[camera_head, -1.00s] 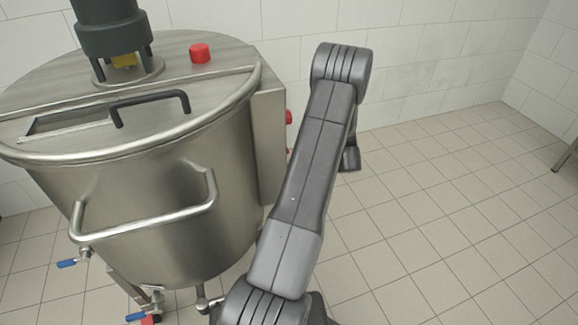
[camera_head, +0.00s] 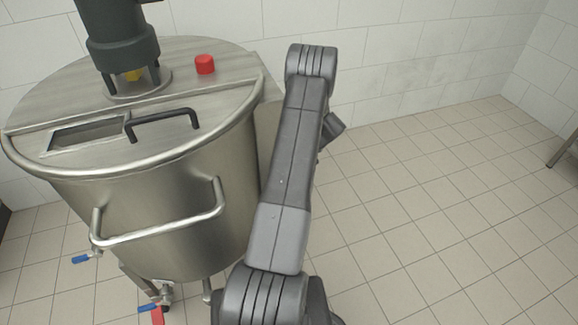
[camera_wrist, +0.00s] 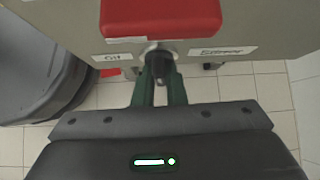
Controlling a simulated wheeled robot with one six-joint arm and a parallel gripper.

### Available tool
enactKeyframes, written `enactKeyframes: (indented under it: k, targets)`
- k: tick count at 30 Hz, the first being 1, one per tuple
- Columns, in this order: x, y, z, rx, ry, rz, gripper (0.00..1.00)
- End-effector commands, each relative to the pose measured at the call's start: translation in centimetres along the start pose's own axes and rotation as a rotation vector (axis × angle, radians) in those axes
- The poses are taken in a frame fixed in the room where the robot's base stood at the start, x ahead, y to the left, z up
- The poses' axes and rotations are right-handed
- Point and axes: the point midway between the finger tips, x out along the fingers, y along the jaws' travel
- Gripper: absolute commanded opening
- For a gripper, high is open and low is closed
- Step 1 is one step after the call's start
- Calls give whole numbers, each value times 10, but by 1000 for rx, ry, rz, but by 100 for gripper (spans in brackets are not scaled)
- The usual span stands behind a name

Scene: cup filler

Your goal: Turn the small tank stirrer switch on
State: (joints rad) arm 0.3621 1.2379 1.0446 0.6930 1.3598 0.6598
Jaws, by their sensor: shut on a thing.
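The stirrer switch (camera_wrist: 160,68) is a small dark knob on a metal control box (camera_wrist: 260,22), between a label reading "Off" (camera_wrist: 112,57) and one that seems to read "Stirrer" (camera_wrist: 222,51). My gripper (camera_wrist: 161,80), with green fingers, is shut on this knob in the wrist view. The knob's exact turn angle is hard to tell. The steel tank (camera_head: 165,225) stands at the left in the head view, with the box on its right side mostly behind my arm. The fingers and switch are hidden in the head view.
A large red part (camera_wrist: 160,18) juts out just above the switch. The tank's lid carries a dark motor (camera_head: 122,50), a red knob (camera_head: 205,64) and a black handle (camera_head: 162,122).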

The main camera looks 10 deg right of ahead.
Motion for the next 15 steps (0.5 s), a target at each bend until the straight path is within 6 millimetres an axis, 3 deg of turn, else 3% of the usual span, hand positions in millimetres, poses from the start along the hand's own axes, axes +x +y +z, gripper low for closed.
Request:
enactKeyframes:
  k: [15]
  targets:
    - [-1,-1,-1,58,0,57,0]
